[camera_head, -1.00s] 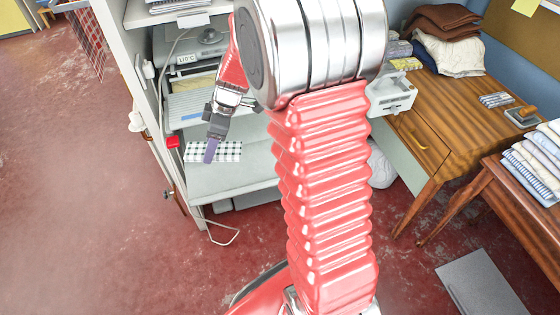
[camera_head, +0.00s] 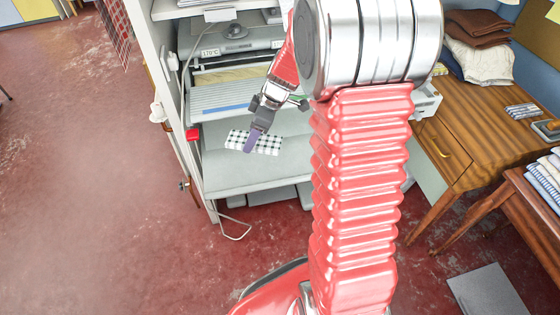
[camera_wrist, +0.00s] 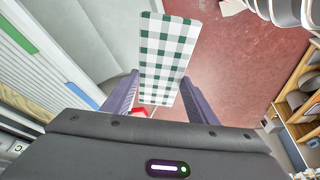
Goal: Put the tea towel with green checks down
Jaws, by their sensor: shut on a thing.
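The tea towel with green checks (camera_head: 268,143) is a folded white strip with dark checks, and it also fills the upper middle of the wrist view (camera_wrist: 165,58). My gripper (camera_head: 254,141) is shut on it, with the towel between the two purple-grey fingers in the wrist view (camera_wrist: 160,100). The head view shows the towel in front of the ironer, over its pale lower shelf (camera_head: 235,175). I cannot tell whether it touches the shelf.
The ironer's slatted feed board (camera_head: 222,100) with a blue strip is just behind my gripper. A red button (camera_head: 192,134) sits on the left side wall. A cable (camera_head: 237,236) lies on the floor. A wooden desk (camera_head: 460,165) stands at the right; open floor is at the left.

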